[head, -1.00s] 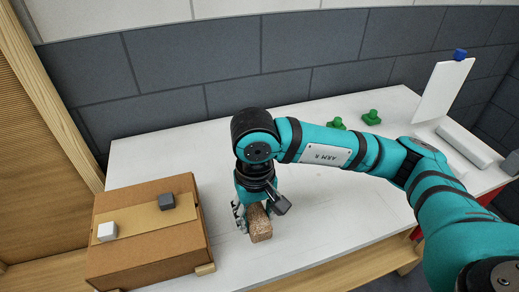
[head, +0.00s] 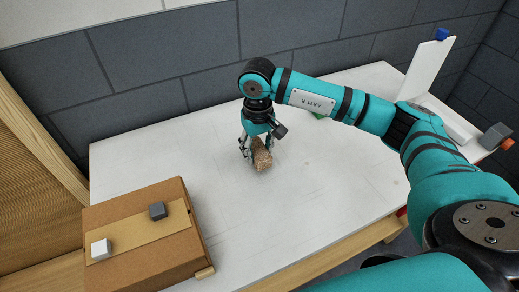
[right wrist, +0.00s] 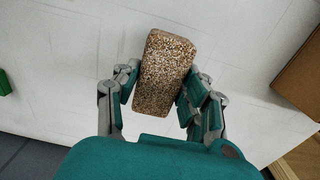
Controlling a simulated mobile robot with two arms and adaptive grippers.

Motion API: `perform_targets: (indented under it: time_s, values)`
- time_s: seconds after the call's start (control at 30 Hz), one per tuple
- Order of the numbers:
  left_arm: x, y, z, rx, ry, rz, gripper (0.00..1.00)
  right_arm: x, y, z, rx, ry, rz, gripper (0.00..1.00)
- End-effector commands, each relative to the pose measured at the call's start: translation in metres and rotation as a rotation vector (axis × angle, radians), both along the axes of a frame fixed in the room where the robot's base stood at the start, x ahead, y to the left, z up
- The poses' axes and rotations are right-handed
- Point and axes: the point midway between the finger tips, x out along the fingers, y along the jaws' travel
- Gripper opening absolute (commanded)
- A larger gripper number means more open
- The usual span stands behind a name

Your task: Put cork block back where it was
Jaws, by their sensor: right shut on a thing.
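The cork block (head: 263,157) is a speckled brown block in my right gripper (head: 252,150), over the white table (head: 330,190). In the right wrist view the cork block (right wrist: 165,72) sits between the two fingers of my right gripper (right wrist: 162,92), which are shut on its sides. It is slightly tilted in that view. I cannot tell whether it touches the table top. My left gripper is not in view.
A white upright panel (head: 424,75) with a blue clip (head: 441,34) stands at the back right. The table's middle is clear.

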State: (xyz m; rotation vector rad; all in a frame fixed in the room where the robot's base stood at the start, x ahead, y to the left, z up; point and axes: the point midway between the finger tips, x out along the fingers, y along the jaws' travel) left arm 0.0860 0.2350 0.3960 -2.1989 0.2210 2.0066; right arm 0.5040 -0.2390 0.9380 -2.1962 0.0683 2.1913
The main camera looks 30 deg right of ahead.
Motion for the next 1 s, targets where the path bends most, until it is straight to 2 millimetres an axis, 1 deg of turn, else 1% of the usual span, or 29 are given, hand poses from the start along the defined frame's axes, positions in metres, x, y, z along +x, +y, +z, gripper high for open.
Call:
perform_targets:
  time_s: [0.1, 0.2, 0.27, 0.43, 0.5, 0.7, 0.83, 0.87, 1.0]
  values:
    - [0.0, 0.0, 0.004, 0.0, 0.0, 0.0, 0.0, 0.008, -0.007, -0.001, 0.001, 0.0, 0.0, 0.14]
    - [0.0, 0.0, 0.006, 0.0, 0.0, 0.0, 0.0, 0.009, -0.009, -0.004, 0.0, 0.001, 0.002, 0.14]
    - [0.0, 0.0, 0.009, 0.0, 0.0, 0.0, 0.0, 0.008, -0.009, -0.01, 0.0, 0.004, 0.001, 0.14]
    - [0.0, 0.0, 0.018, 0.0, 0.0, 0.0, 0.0, 0.008, -0.009, -0.033, -0.001, 0.004, 0.001, 0.14]
    - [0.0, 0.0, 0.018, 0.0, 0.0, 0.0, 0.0, 0.008, -0.009, -0.036, 0.0, 0.0, 0.002, 0.14]
    - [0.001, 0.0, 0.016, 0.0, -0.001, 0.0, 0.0, 0.009, -0.009, -0.037, 0.0, -0.001, 0.002, 0.14]
    - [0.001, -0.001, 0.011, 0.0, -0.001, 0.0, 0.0, 0.009, -0.009, -0.041, 0.0, -0.001, 0.001, 0.14]
    - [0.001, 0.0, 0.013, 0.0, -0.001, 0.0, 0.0, 0.008, -0.009, -0.04, 0.0, 0.0, 0.001, 0.45]
    - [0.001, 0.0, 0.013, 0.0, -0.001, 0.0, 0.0, 0.008, -0.009, -0.04, 0.0, 0.0, 0.001, 0.63]
